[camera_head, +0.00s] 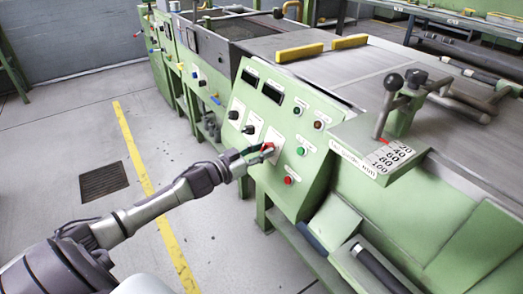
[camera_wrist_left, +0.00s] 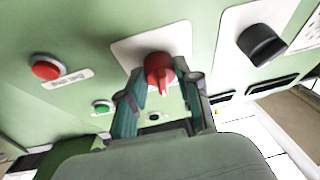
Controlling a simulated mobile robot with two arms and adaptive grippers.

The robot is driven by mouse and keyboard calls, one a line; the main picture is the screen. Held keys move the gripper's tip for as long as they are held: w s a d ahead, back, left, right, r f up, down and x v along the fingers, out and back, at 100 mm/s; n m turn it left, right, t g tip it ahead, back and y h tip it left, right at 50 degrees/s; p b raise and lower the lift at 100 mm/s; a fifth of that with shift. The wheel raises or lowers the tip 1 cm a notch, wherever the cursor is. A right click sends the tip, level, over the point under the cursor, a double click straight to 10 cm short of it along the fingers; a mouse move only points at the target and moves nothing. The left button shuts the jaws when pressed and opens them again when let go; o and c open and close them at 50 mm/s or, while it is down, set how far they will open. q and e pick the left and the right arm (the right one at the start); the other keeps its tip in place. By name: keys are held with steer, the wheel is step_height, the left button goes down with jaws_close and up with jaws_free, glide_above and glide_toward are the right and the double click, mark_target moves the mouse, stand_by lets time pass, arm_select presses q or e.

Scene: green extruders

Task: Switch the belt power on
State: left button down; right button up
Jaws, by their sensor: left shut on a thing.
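The red rotary switch (camera_wrist_left: 158,72) sits on a white plate on the green control panel (camera_head: 262,112). In the head view the red switch (camera_head: 268,147) is partly covered by my left gripper (camera_head: 260,153). In the left wrist view my left gripper (camera_wrist_left: 158,90) has its two fingers on either side of the red knob, shut on it. The knob's narrow tip points down toward the gripper in that view. My right gripper is not in view.
Near the switch are a red button (camera_wrist_left: 46,67), a green button (camera_wrist_left: 102,107) and a black knob (camera_wrist_left: 262,45). Two dark displays (camera_head: 272,92) are above. A lever with a black ball (camera_head: 393,83) stands to the right. Open floor (camera_head: 85,235) lies left of the machine.

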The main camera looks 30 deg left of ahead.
arm_select(q)
steer(key=m+h, duration=0.1)
steer(key=m, duration=0.1)
steer(key=m+h, duration=0.1)
steer(key=m, duration=0.1)
steer(key=shift+a+m+g, duration=0.15)
steer(key=shift+m+g, duration=0.25)
steer(key=m+g+h, duration=0.1)
steer(key=m, duration=0.3)
steer(key=shift+w+a, duration=0.1)
steer(key=shift+a, duration=0.05)
steer(key=shift+r+m+g+h, duration=0.1)
steer(key=shift+m+g+h, duration=0.3)
steer(key=shift+m, duration=0.6)
steer(key=shift+m+g+h, duration=0.3)
steer(key=shift+m+g, duration=0.1)
steer(key=shift+m, duration=0.6)
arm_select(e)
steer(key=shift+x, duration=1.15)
arm_select(q)
steer(key=shift+m, duration=0.3)
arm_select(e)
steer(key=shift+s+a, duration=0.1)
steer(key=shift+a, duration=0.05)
arm_select(q)
steer(key=c, duration=0.8)
jaws_free()
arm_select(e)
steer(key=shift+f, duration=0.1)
